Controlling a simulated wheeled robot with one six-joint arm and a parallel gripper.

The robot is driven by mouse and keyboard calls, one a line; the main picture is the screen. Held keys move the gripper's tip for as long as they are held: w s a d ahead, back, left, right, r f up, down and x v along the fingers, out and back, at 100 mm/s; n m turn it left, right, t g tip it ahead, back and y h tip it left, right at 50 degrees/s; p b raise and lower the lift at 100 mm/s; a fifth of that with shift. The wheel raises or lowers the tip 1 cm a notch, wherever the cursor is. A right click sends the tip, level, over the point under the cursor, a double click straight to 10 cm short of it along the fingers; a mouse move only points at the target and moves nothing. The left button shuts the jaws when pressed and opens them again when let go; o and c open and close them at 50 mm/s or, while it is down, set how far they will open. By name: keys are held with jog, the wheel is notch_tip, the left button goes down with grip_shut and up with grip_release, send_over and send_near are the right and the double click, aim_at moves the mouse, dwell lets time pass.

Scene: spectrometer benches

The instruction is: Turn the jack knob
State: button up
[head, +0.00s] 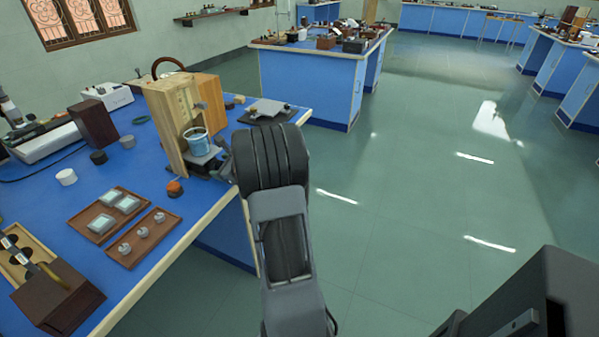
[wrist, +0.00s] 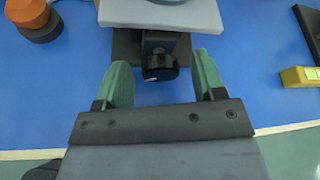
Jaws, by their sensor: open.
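The jack knob (wrist: 160,68) is a dark round knob with a small white mark, on the front of the jack below its light grey top plate (wrist: 160,15) in the wrist view. My gripper (wrist: 163,75) is open, its two green fingers on either side of the knob, with gaps visible on both sides. In the head view the jack's plate (head: 203,157) carries a glass beaker of blue liquid (head: 197,142) beside a wooden box. My arm hides the knob and most of the gripper there.
The tall wooden box (head: 172,115) stands right behind the jack. An orange and dark round object (wrist: 35,18) lies to the left and a yellow block (wrist: 298,77) to the right. Wooden trays (head: 140,237) lie nearer on the blue bench, whose front edge (wrist: 290,127) is close.

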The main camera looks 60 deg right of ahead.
jog(key=m+y+p, duration=0.1)
jog(key=p, duration=0.3)
jog(key=r+m+y+p, duration=0.1)
jog(key=p, duration=0.4)
jog(key=shift+d+m+g, duration=0.15)
jog(key=shift+m+g, duration=0.15)
jog(key=f+v, duration=0.1)
jog(key=v, duration=1.3)
jog(key=s+d+f+n+g+h, duration=0.2)
jog(key=s+f+n+g, duration=0.35)
jog(key=f, duration=0.25)
jog(key=s+d+n+g+h+b, duration=0.1)
jog(key=s+d+n+g+h, duration=0.2)
jog(key=s+d+n+h, duration=0.2)
jog(key=shift+s+d+r+n+g+h+b, duration=0.3)
jog(key=shift+d+n+h, duration=0.5)
jog(key=shift+d+n, duration=1)
jog(key=shift+a+f+n, duration=0.15)
jog(key=shift+n, duration=0.1)
